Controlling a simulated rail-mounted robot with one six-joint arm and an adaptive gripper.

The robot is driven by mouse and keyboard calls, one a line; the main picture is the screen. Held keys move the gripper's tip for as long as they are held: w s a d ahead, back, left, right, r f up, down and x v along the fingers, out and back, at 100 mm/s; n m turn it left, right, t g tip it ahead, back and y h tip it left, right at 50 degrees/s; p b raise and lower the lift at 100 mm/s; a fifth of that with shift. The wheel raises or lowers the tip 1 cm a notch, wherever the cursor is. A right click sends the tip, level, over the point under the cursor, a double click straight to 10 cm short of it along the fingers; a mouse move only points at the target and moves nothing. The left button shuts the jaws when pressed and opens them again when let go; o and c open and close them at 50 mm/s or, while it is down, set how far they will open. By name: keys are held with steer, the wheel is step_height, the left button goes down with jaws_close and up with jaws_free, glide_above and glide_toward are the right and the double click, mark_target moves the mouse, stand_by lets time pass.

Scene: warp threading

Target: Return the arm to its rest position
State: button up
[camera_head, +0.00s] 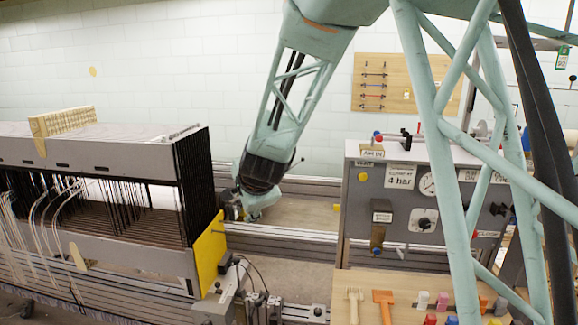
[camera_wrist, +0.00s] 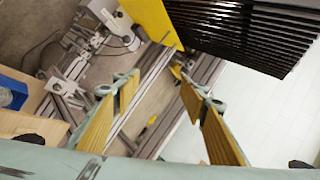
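My arm hangs down in the middle of the head camera view. Its gripper (camera_head: 245,200) is beside the yellow end plate (camera_head: 208,255) of the loom frame (camera_head: 130,258). In the wrist view my gripper (camera_wrist: 160,100) shows two fingers with yellow pads, spread wide apart. Nothing is between them, and the floor and rails show through the gap. The yellow plate also shows at the top of the wrist view (camera_wrist: 152,18), beyond the fingertips and apart from them.
Dark heddles (camera_head: 195,185) and pale threads (camera_head: 45,215) fill the loom at left. A grey control box (camera_head: 400,215) stands at right, behind a wooden table (camera_head: 400,285) with several tools. Metal rails (camera_head: 285,238) run between loom and box. A pegboard (camera_head: 400,80) hangs on the wall.

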steer(key=s+d+r+n+g, duration=0.1)
steer(key=s+d+r+n, duration=0.35)
steer(key=s+d, duration=0.6)
steer(key=s+d+r+n+g, duration=0.25)
steer(key=s+d+r, duration=0.45)
steer(key=s, duration=0.7)
steer(key=s+d+f+n+h, duration=0.1)
steer(key=s+d, duration=0.4)
steer(key=s, duration=0.5)
steer(key=s+d+n+g+h, duration=0.1)
steer(key=s+d+n, duration=0.2)
steer(key=s, duration=0.6)
steer(key=s+d+f+n+h+b, duration=0.1)
steer(key=s+d, duration=0.6)
steer(key=s, duration=0.3)
steer(key=shift+s+d+f+n, duration=0.35)
steer(key=shift+d+n, duration=0.05)
